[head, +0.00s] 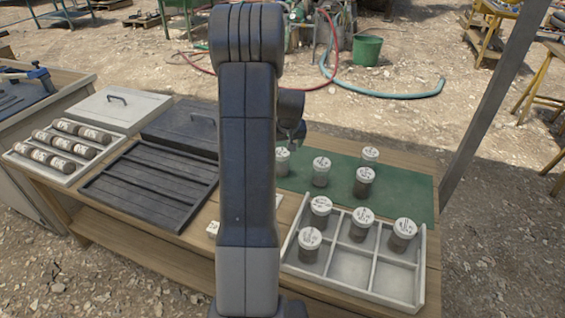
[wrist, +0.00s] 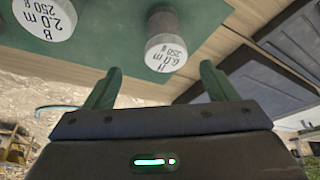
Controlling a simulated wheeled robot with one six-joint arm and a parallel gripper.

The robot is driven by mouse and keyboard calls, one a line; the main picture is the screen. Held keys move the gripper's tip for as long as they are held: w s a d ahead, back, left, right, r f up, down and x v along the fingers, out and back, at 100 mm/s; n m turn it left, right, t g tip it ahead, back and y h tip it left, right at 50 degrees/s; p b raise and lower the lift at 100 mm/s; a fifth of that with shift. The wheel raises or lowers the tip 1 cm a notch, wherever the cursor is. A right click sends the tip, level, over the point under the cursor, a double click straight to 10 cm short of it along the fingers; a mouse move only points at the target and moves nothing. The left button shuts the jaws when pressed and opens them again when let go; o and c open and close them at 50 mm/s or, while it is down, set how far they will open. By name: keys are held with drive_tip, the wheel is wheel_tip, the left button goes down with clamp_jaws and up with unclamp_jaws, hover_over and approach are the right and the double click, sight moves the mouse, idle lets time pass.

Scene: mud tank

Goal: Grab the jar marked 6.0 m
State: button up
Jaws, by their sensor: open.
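The jar marked 6.0 m (wrist: 166,52) has a white lid and a greyish body. In the wrist view it stands on the green mat just beyond my fingertips, roughly centred between them. My gripper (wrist: 162,76) is open and empty, its two green fingers apart and not visibly touching the jar. In the head view my gripper (head: 294,136) is partly behind my arm, close above a white-lidded jar (head: 282,161) at the mat's left part. That looks like the same jar, though its label is too small to read there.
A jar marked 2.0 m (wrist: 50,20) stands beside it. Other jars (head: 365,181) stand on the green mat (head: 415,195). A divided white tray (head: 350,268) in front holds several jars. A dark tray (head: 150,182) and a white core tray (head: 30,160) lie left.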

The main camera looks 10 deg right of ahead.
drive_tip(key=x, duration=0.4)
drive_tip(key=shift+w+a+r, duration=0.15)
drive_tip(key=shift+w+a, duration=0.05)
drive_tip(key=shift+a, duration=0.05)
drive_tip(key=shift+p+x, duration=0.75)
drive_tip(key=shift+x, duration=2.15)
drive_tip(key=shift+a, duration=0.15)
drive_tip(key=shift+r, duration=0.1)
drive_tip(key=c, duration=1.3)
